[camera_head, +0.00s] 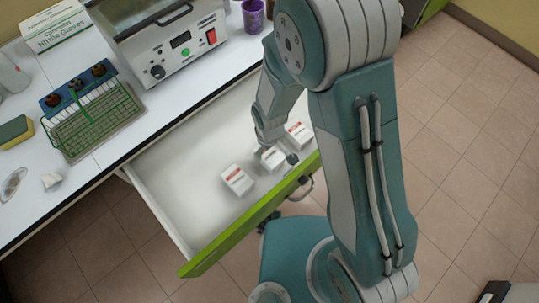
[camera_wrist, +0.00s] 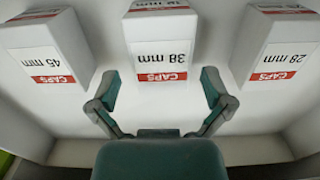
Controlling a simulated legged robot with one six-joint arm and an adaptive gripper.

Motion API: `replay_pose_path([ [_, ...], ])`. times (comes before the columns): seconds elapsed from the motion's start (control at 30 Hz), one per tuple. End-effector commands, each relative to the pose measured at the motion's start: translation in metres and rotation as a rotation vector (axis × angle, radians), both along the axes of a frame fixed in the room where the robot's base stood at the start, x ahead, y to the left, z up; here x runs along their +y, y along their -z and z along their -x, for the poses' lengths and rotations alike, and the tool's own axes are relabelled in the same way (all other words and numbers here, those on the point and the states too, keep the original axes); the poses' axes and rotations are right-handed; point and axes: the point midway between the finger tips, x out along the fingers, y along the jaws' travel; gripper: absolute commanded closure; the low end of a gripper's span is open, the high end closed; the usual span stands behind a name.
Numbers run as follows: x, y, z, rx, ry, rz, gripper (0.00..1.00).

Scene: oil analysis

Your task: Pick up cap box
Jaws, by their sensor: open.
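Three white cap boxes with red "CAPS" labels stand in the open drawer. In the wrist view the 45 mm box (camera_wrist: 45,50) is at left, the 38 mm box (camera_wrist: 160,48) is in the middle and the 28 mm box (camera_wrist: 278,48) is at right. My gripper (camera_wrist: 160,85) is open, its fingers on either side of the lower part of the middle box in the picture; I cannot tell whether they touch it. In the head view the left box (camera_head: 237,180) is clear of my arm, the middle box (camera_head: 271,158) is under my gripper and the right box (camera_head: 298,135) is partly hidden.
The drawer (camera_head: 190,165) has a green front (camera_head: 225,240) and low side walls. The white bench (camera_head: 120,140) above holds a green wire rack (camera_head: 95,120), a device with a red switch (camera_head: 180,50), a glove box (camera_head: 55,25) and a purple cup (camera_head: 253,15).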

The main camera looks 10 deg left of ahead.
Motion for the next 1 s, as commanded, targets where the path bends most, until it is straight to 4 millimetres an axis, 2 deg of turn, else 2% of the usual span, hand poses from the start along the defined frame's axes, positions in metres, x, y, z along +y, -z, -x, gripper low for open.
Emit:
replay_pose_path([
  [0.1,0.003,0.019,-0.001,0.004,-0.001,0.003,0.0],
  [0.2,0.003,0.03,-0.002,0.002,-0.001,0.002,0.0],
  [0.5,0.002,0.035,-0.002,-0.001,-0.001,-0.001,0.0],
  [0.53,0.002,0.034,-0.002,-0.001,-0.001,-0.001,0.04],
  [0.57,0.002,0.034,-0.002,-0.001,-0.001,-0.001,0.18],
  [0.6,0.002,0.034,-0.002,0.0,-0.001,0.0,0.36],
  [0.67,0.002,0.034,-0.002,0.0,-0.001,0.0,0.62],
  [0.7,0.002,0.034,-0.002,0.0,-0.001,0.0,0.66],
  [1.0,0.003,0.034,-0.002,0.001,-0.001,0.001,0.67],
])
